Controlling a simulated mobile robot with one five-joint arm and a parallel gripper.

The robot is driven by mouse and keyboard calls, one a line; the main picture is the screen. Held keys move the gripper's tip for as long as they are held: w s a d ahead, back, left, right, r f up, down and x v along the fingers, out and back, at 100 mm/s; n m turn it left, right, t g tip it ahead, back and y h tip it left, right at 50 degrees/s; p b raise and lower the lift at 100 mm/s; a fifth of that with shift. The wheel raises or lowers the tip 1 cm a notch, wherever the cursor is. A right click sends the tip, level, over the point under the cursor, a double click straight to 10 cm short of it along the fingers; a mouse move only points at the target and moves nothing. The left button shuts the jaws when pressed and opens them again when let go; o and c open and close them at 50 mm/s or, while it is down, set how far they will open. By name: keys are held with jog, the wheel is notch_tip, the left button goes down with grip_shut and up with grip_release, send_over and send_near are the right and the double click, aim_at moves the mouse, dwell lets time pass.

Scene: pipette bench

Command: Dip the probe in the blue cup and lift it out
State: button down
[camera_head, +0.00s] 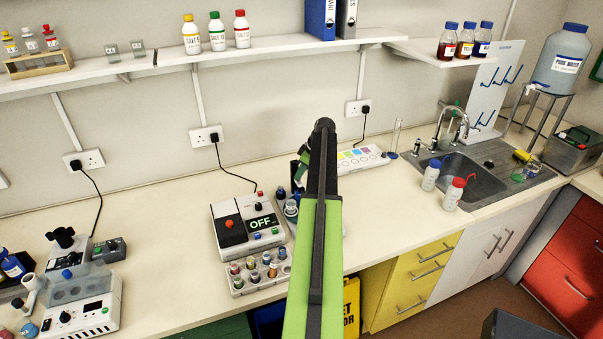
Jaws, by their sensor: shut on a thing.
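My green and black arm (312,260) reaches up through the middle of the view and covers what lies behind it. Only a small dark and green part of its far end shows at its left side. The jaws and anything in them are hidden. I cannot make out the probe or a blue cup. Just left of the arm, a round grey-blue holder with small blue-topped vessels (291,207) shows in part; I cannot tell whether one of them is the cup.
A box reading OFF (262,223) and a rack of vials (235,283) stand left of the arm. A white strip with coloured squares (376,153) lies behind right. The bench is clear right of the arm.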

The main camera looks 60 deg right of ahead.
jog(key=shift+r, duration=0.1)
notch_tip(320, 180, up, 6)
jog(key=p, duration=0.6)
jog(key=shift+f, duration=0.35)
jog(key=c, duration=1.5)
grip_release()
jog(key=shift+r, duration=0.1)
jog(key=p+v, duration=1)
jog(key=v, duration=0.2)
jog(key=shift+p, duration=0.35)
